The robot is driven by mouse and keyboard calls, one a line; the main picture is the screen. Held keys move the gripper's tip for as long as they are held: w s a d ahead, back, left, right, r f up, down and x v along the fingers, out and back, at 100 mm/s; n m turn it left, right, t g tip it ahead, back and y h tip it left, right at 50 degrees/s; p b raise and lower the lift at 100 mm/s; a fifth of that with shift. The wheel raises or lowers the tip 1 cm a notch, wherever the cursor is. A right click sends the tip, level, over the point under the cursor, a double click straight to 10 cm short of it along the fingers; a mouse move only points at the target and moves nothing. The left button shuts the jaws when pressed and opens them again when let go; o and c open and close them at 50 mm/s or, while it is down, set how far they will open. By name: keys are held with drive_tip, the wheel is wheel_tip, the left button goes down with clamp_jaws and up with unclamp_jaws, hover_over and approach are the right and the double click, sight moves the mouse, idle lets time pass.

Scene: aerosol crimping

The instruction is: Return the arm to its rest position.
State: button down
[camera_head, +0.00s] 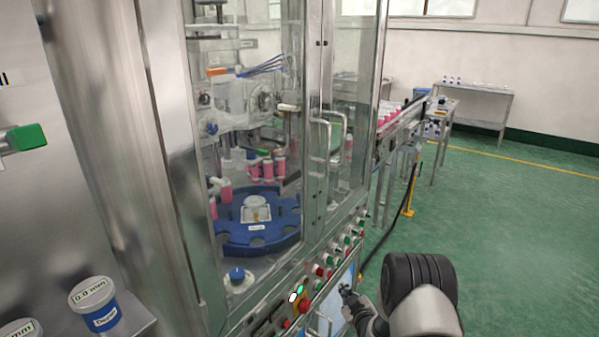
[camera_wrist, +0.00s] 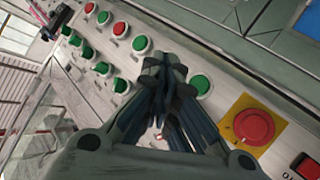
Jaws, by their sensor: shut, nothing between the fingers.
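My gripper (camera_head: 347,293) is at the bottom of the head view, in front of the machine's control panel (camera_head: 325,263). In the wrist view my gripper (camera_wrist: 163,72) has its dark fingers drawn together with nothing between them. The panel (camera_wrist: 150,22) fills much of that view behind the fingers, with rows of red and green buttons. A green button (camera_wrist: 201,84) shows just right of the fingertips. Whether the fingers touch the panel cannot be told.
A red mushroom button (camera_wrist: 254,126) on a yellow plate is right of my fingers. The glass-walled machine holds a blue rotary table (camera_head: 257,237) and pink cans (camera_head: 267,170). A conveyor (camera_head: 405,125) runs behind. Green floor (camera_head: 520,230) at right is open. A labelled jar (camera_head: 98,303) stands lower left.

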wheel_tip(320, 180, up, 9)
drive_tip(key=g, duration=0.1)
drive_tip(key=s+d+r+m+g+h, duration=0.1)
drive_tip(key=s+r+m+g, duration=0.1)
drive_tip(key=s+r, duration=0.6)
drive_tip(key=s+r+m+g+h, duration=0.15)
drive_tip(key=s+r, duration=0.35)
drive_tip(key=r, duration=0.6)
drive_tip(key=s+a+r+m+g, duration=0.1)
drive_tip(key=s+r+m+g, duration=0.1)
drive_tip(key=s, duration=1.4)
drive_tip(key=s+a+r+m+g, duration=0.2)
drive_tip(key=s, duration=1.5)
drive_tip(key=shift+s+r+g, duration=0.2)
drive_tip(key=shift+r+g, duration=0.1)
drive_tip(key=shift+g, duration=0.05)
